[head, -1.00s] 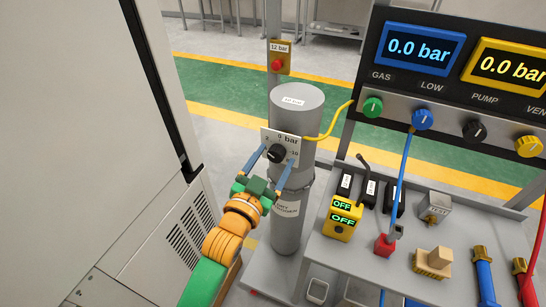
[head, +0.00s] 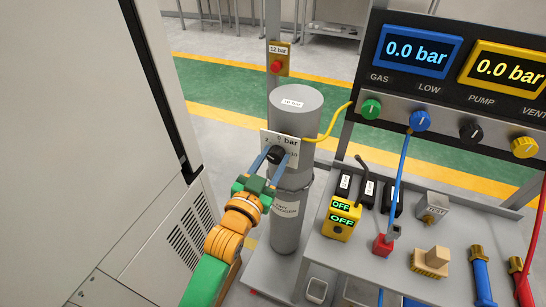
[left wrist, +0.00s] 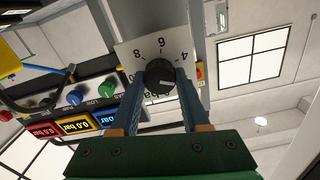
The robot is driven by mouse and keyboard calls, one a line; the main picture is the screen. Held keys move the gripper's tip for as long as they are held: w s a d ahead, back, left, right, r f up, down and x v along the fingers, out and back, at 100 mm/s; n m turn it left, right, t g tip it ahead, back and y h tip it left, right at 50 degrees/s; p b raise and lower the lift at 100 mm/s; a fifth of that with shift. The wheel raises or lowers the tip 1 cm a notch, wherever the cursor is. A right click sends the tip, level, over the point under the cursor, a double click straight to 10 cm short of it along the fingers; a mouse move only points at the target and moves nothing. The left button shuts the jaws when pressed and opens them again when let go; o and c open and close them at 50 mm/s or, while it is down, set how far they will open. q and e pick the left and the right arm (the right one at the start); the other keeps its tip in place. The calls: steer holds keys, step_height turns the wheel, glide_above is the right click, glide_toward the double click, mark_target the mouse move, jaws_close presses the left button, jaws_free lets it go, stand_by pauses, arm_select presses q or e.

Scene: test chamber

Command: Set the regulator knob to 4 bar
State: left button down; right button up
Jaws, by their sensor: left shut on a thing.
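The black regulator knob (head: 275,155) sits on a white dial plate (head: 294,146) on the front of the grey gas cylinder (head: 289,228). My left gripper (head: 276,158) is shut on the knob, with one blue finger on each side. The left wrist view shows the knob (left wrist: 159,74) between the two fingertips and the dial figures 4, 6 and 8 around it. A pale pointer line on the knob is seen there, but the exact value it marks is hard to tell. The fingers hide part of the scale. My right gripper is not in view.
A panel with a blue display (head: 418,50) and a yellow display (head: 502,65), both reading 0.0 bar, stands at the right. A yellow hose (head: 333,124) runs from the cylinder. A large pale cabinet (head: 80,130) borders the left. A grey bench (head: 345,262) is at the lower right.

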arm_select(q)
steer(key=n+p, duration=0.2)
steer(key=n, duration=0.2)
steer(key=shift+r+p, duration=0.1)
steer(key=shift+p, duration=0.3)
steer(key=shift+n+p, duration=0.9)
steer(key=shift+n, duration=1.3)
steer(key=shift+c, duration=1.9)
jaws_free()
steer(key=v, duration=0.7)
